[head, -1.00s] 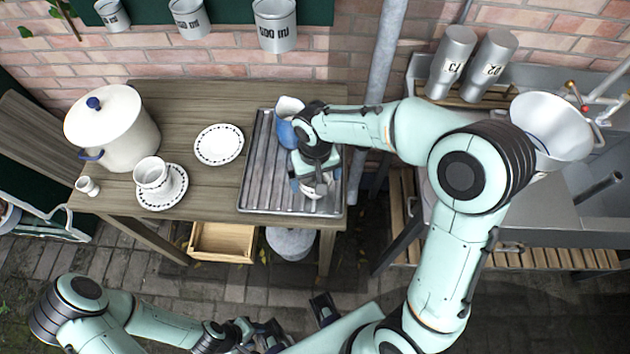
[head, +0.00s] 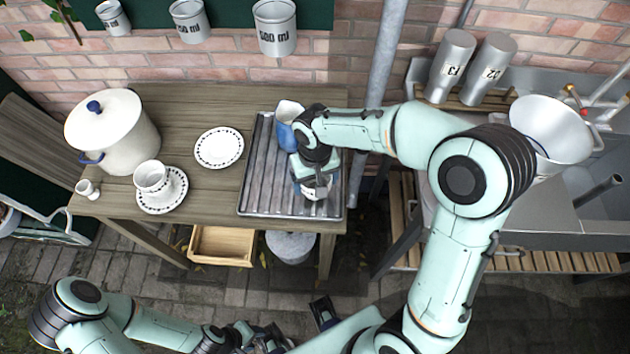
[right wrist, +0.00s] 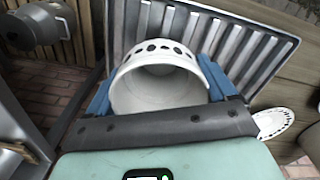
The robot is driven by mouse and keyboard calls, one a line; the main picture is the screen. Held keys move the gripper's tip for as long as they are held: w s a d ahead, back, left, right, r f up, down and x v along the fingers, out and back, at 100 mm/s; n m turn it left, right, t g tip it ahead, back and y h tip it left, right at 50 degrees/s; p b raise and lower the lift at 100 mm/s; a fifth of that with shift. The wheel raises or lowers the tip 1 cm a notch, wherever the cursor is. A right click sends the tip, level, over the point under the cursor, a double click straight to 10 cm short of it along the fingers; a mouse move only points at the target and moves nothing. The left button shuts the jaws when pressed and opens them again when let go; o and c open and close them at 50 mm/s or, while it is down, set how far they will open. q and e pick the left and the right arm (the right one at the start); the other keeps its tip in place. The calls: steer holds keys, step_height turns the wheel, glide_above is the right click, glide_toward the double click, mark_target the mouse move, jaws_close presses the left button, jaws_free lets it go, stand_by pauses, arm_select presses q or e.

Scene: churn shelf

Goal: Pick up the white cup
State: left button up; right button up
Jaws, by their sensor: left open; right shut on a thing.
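A white cup with a dark dotted rim (right wrist: 160,90) is between the two blue fingers of my right gripper (right wrist: 158,92) in the right wrist view. The gripper is shut on it. In the head view this cup (head: 317,192) shows just below my right gripper (head: 314,186), over the front right part of the ribbed metal tray (head: 255,190). Whether its base touches the tray is hidden. A second white cup (head: 151,176) stands on a patterned saucer (head: 163,205) at the table's left. My left gripper (head: 268,340) is open and empty at the bottom, below the table.
A blue and white jug (head: 290,112) stands on the tray behind my right gripper. A white plate (head: 219,148), a large lidded pot (head: 122,135) and a small white vessel (head: 87,188) are on the wooden table (head: 190,104). An open drawer (head: 222,243) juts below its front edge.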

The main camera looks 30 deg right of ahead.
arm_select(q)
steer(key=r+p, duration=0.1)
steer(key=w+r, duration=0.1)
steer(key=r+p, duration=0.1)
steer(key=shift+w+p, duration=0.3)
arm_select(e)
step_height(320, 180, up, 19)
